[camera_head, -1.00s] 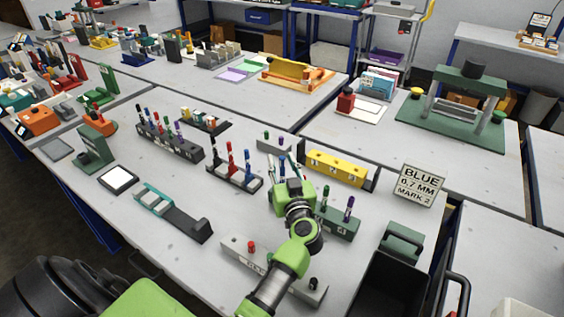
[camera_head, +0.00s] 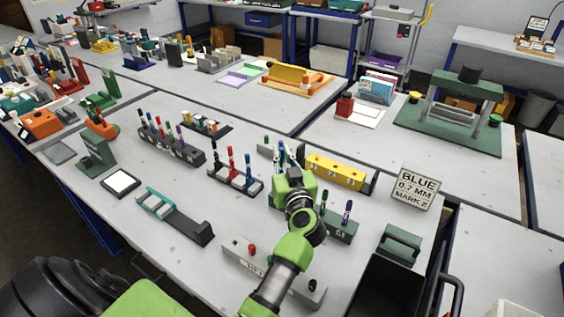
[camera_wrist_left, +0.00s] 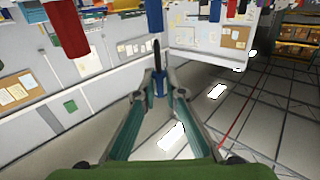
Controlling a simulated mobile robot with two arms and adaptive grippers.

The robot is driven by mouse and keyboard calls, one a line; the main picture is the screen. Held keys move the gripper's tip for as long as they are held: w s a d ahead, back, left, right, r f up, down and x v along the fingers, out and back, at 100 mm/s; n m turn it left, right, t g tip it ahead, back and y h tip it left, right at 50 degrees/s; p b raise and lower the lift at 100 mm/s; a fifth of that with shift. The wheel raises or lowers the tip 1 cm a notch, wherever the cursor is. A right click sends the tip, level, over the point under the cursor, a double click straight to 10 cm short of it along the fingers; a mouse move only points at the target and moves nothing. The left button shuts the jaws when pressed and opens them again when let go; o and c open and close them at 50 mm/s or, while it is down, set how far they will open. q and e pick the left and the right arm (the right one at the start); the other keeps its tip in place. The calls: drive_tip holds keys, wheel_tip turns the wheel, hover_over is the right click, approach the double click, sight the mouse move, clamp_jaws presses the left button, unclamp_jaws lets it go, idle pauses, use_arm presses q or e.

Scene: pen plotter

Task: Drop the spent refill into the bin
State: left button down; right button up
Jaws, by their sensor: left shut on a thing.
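My left gripper (camera_head: 286,157) is above the middle of the table, over the area between the pen racks and the yellow block. In the left wrist view its two fingers (camera_wrist_left: 158,88) are shut on a slim blue piece with a dark tip (camera_wrist_left: 157,58), which I take to be the refill; it points up in that picture. In the head view the held piece is too small to make out clearly. A dark open bin (camera_head: 363,300) stands at the lower right, well apart from the gripper. My right gripper is not in view.
A grey block with a red button (camera_head: 235,246) lies below the arm. A pen rack (camera_head: 235,180), a yellow block (camera_head: 336,173), a green holder (camera_head: 338,229) and a "BLUE 0.7 MM" sign (camera_head: 417,187) stand around the gripper. A green box (camera_head: 400,244) stands behind the bin.

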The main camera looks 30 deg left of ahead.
sight(281, 150)
use_arm(q)
wheel_tip(281, 150, up, 13)
drive_tip(key=p, duration=0.2)
drive_tip(key=shift+s+p, duration=0.15)
drive_tip(key=shift+p, duration=0.15)
